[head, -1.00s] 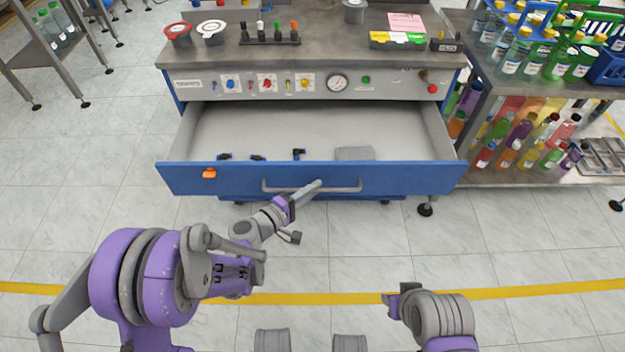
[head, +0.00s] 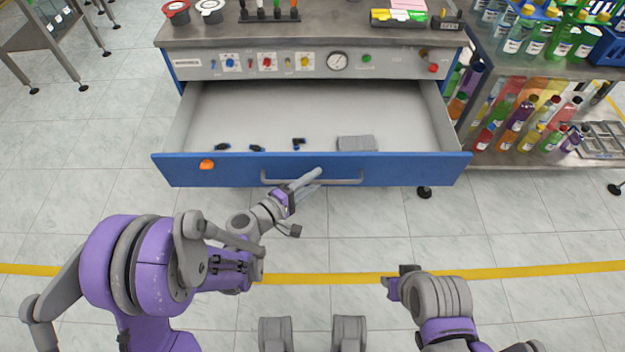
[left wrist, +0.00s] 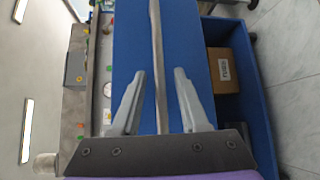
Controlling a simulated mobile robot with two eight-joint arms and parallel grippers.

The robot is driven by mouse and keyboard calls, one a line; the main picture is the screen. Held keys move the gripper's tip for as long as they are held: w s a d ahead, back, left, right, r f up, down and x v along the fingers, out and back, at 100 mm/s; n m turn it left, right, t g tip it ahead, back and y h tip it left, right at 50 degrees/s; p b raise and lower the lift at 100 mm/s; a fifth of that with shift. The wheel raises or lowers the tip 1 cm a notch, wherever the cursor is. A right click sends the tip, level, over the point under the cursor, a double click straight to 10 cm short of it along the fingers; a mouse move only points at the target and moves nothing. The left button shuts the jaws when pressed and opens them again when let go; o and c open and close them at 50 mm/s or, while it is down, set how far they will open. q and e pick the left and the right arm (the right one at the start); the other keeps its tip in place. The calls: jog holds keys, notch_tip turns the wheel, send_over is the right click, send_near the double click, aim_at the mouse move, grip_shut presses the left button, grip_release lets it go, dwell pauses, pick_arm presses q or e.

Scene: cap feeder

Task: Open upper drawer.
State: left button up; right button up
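The upper drawer (head: 210,175) has a blue front and is pulled far out of the cabinet. Its grey inside shows in the head view. In the left wrist view, the handle (left wrist: 157,45) runs between the two separated fingers of my left gripper (left wrist: 160,73), with gaps visible on both sides. The fingers are open around the bar, not closed on it. My right gripper (head: 397,280) is low in the head view, away from the drawer; its fingers are unclear.
Several small dark fittings (head: 257,148) and a grey block (head: 356,143) lie in the drawer. An orange knob (head: 206,164) is on its front. A bottle rack table (head: 510,160) stands close on the right. A cardboard box (left wrist: 220,70) sits in a blue lower compartment. Floor in front is clear.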

pick_arm(q)
jog(key=p+v, duration=0.1)
jog(key=v, duration=0.9)
jog(key=shift+s+a, duration=0.25)
jog(key=shift+a, duration=0.05)
pick_arm(e)
jog(key=shift+s+r, duration=0.1)
jog(key=shift+r, duration=0.5)
pick_arm(q)
jog(key=s+a+r+m+g+y, duration=0.1)
jog(key=s+a+m+g+y, duration=0.2)
jog(key=s, duration=0.4)
jog(key=s+a+r+m+g+y+p, duration=0.1)
jog(key=s+a+m+g+y, duration=0.1)
jog(key=s+a+m+y, duration=0.3)
jog(key=s+a+r+m+g+y, duration=0.1)
jog(key=s+a+m+g+y, duration=0.2)
jog(key=s, duration=0.5)
notch_tip(320, 180, up, 24)
jog(key=w+t+p, duration=0.1)
jog(key=w+p, duration=0.1)
jog(key=p, duration=1.9)
jog(key=shift+d+t+y, duration=0.3)
jog(key=shift+d+t, duration=0.1)
pick_arm(e)
notch_tip(320, 180, up, 25)
jog(key=w+t, duration=0.1)
jog(key=shift+w+r, duration=0.15)
jog(key=shift+r, duration=0.05)
